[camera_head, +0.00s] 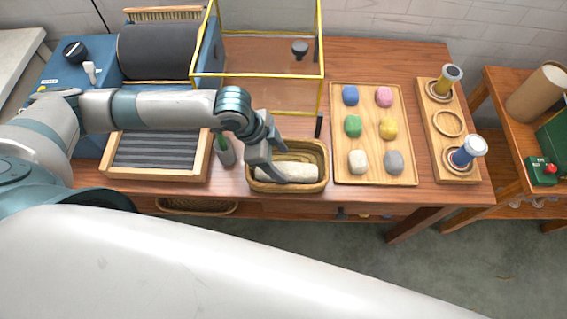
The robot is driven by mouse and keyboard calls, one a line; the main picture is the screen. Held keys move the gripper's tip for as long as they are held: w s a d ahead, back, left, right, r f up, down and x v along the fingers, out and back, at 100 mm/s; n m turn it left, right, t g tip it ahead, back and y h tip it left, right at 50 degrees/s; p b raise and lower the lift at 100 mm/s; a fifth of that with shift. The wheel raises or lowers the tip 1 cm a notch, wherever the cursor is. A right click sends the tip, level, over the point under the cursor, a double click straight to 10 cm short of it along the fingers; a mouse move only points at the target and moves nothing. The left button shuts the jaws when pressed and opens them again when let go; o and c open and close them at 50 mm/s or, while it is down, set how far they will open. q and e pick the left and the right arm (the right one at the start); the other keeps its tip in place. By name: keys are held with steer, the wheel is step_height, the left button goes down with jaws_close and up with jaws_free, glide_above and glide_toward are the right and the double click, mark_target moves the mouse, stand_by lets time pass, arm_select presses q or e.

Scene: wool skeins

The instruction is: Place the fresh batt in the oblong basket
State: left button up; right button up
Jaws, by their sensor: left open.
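The oblong basket (318,184) is a tan woven basket at the front middle of the wooden table. A pale cream roll, which looks like the batt (299,171), lies lengthwise inside it. My left gripper (279,166) reaches in from the left over the basket. Its fingers are apart, around or just above the left part of the roll, and hide some of it. I cannot tell whether they touch it. My right gripper is not in view.
A wooden tray (374,176) with several coloured wool lumps stands right of the basket. A rack (438,131) with spools is further right. A yellow-framed clear box (262,109) stands behind. A blue drum machine (78,72) and a slatted tray (154,150) are left.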

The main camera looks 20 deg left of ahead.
arm_select(q)
steer(key=b+v, duration=0.1)
steer(key=v, duration=0.8)
steer(key=shift+r, duration=0.15)
steer(key=shift+c, duration=0.3)
stand_by(0.9)
